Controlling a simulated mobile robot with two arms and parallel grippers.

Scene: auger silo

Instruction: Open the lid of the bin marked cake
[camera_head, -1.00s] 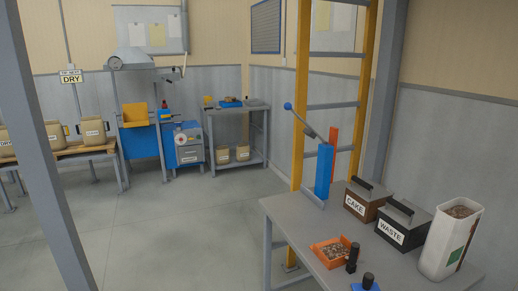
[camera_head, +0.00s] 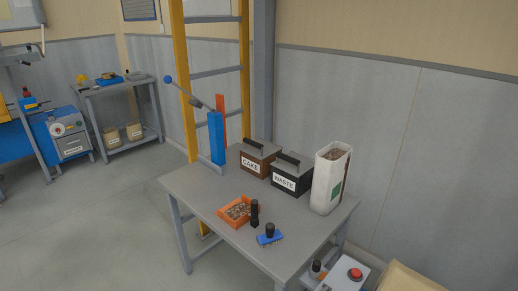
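The bin marked CAKE (camera_head: 254,162) is a brown box with a white label. It stands on the grey table toward the back, just left of the black bin marked WASTE (camera_head: 287,180). Its dark grey lid (camera_head: 262,149) with a black bar handle is on and looks shut. Neither of my grippers shows in the view.
On the grey table (camera_head: 200,190) are a blue lever press (camera_head: 216,138), an orange tray of brown pieces (camera_head: 238,211), a small blue tool (camera_head: 269,236) and a tall white container (camera_head: 330,180). A yellow ladder (camera_head: 183,80) stands behind. The floor left of the table is clear.

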